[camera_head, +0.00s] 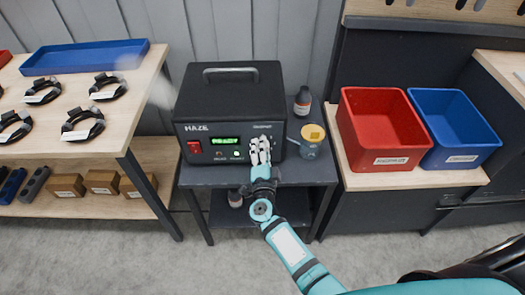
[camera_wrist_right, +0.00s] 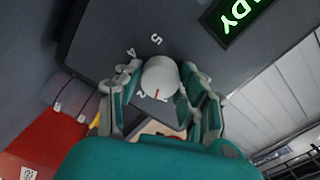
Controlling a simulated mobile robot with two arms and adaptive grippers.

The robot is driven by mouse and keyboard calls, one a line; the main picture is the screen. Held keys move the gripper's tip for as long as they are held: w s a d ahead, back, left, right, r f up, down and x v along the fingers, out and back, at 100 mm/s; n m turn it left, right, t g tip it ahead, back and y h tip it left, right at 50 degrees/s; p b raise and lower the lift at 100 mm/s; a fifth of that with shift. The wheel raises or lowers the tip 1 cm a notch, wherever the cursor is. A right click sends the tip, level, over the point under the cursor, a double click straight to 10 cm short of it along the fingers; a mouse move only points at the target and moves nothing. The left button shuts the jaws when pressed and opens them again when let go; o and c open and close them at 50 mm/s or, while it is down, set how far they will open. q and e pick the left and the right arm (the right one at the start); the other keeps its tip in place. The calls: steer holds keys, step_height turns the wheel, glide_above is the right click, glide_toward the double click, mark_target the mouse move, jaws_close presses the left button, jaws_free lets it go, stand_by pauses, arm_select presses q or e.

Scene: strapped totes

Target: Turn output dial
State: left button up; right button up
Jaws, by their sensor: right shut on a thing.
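The output dial (camera_wrist_right: 160,77) is a pale round knob with a red mark on the front of a black machine. My right gripper (camera_wrist_right: 163,92) is shut on the dial, one finger on each side. In the head view my right gripper (camera_head: 260,152) covers the dial at the right of the black HAZE machine (camera_head: 230,100). The machine's green display (camera_head: 225,141) reads READY. My left gripper is not in view.
The machine stands on a small dark table (camera_head: 205,176). A mug (camera_head: 312,140) and a dark bottle (camera_head: 302,101) stand close at its right. Red (camera_head: 383,130) and blue (camera_head: 450,127) bins sit farther right.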

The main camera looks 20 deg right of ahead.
steer(key=shift+m+b, duration=0.65)
steer(key=shift+m, duration=1.45)
steer(key=o, duration=1.2)
